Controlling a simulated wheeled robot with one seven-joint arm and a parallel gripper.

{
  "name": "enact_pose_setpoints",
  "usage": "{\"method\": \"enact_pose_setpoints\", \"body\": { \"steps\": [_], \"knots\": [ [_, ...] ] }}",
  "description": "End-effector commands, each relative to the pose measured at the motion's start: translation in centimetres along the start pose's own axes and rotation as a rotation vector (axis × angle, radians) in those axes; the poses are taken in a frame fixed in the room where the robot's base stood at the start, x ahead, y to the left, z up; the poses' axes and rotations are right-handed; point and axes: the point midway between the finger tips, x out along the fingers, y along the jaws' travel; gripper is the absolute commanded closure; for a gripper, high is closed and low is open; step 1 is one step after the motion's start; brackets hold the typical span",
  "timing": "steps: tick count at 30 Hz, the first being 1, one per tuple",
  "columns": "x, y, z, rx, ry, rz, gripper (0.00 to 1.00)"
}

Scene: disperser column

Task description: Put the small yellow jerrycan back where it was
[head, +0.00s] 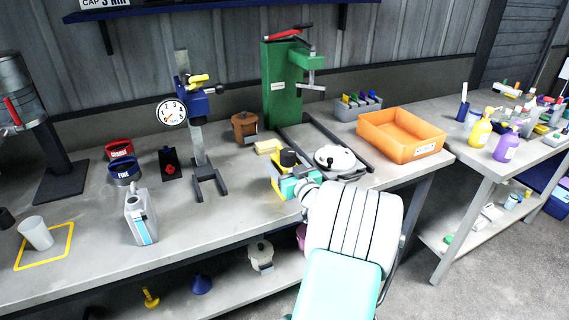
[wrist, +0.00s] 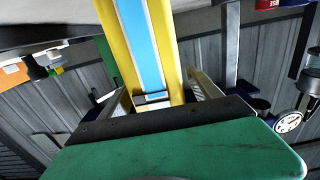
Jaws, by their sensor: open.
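The small yellow jerrycan (head: 276,186) is at the front of the bench, right of the press stand's foot, and mostly hidden behind my gripper (head: 290,184). A black cap shows above it. In the wrist view, the yellow jerrycan (wrist: 173,38) with its blue label stripe rises between the two fingers of my gripper (wrist: 160,97). The fingers are open, one on each side of it. A gap shows on the left; I cannot tell whether the right finger touches. Whether its base rests on the bench is hidden.
A grey jerrycan (head: 139,218) stands on the left, near a yellow-outlined square (head: 62,250) with a white cup (head: 36,233). A gauge stand (head: 197,145), green press (head: 283,85), round balance (head: 334,157) and orange bin (head: 374,133) surround the gripper. The bench between grey jerrycan and gripper is clear.

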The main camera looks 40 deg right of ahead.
Motion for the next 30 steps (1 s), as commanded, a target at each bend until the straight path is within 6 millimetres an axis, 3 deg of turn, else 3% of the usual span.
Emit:
{"method": "enact_pose_setpoints", "body": {
  "steps": [5, 15, 18, 22, 30],
  "knots": [
    [-0.8, 0.1, -0.2, 0.000, -0.001, 0.003, 0.27],
    [-9.2, 0.2, -0.2, 0.000, 0.001, 0.007, 0.27],
    [-10.9, 0.2, -0.1, 0.001, -0.001, 0.005, 0.27],
    [-12.0, 0.1, -0.2, -0.001, 0.000, 0.002, 0.27],
    [-12.0, 0.0, -0.3, 0.000, 0.000, 0.000, 0.27]
  ]
}}
